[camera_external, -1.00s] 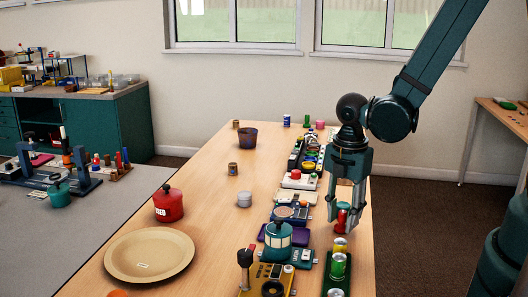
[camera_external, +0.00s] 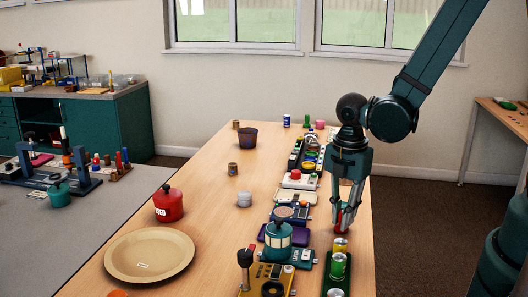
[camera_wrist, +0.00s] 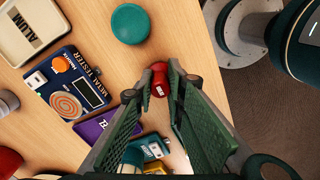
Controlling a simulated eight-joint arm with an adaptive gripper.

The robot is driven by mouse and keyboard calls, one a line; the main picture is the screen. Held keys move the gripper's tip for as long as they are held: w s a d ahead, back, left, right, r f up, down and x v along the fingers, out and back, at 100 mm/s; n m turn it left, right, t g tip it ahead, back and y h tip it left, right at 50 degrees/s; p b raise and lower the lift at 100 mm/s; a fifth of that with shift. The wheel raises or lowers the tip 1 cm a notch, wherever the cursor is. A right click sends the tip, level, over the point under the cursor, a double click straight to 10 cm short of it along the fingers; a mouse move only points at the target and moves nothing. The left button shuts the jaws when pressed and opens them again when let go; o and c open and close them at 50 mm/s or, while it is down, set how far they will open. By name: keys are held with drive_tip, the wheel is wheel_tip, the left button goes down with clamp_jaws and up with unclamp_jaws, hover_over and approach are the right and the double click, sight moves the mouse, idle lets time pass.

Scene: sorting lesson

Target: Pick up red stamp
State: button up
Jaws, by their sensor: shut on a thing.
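The red stamp (camera_wrist: 160,79) shows in the wrist view between the tips of my gripper (camera_wrist: 160,86), with a small pale label on its side. In the external view my gripper (camera_external: 347,222) points down near the right edge of the table, with its fingers closed in around the red stamp (camera_external: 341,216). The fingers hide part of the stamp there. My gripper is shut on the stamp. I cannot tell whether the stamp touches the table.
A green tray with cans (camera_external: 338,266) stands just in front of my gripper. The metal tester (camera_wrist: 70,92) and other devices line the table to its left. A beige plate (camera_external: 113,262) and a red canister (camera_external: 168,204) stand farther left. The table's middle is mostly clear.

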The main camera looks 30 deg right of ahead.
drive_tip(key=shift+r+p, duration=1.55)
drive_tip(key=shift+r, duration=3.45)
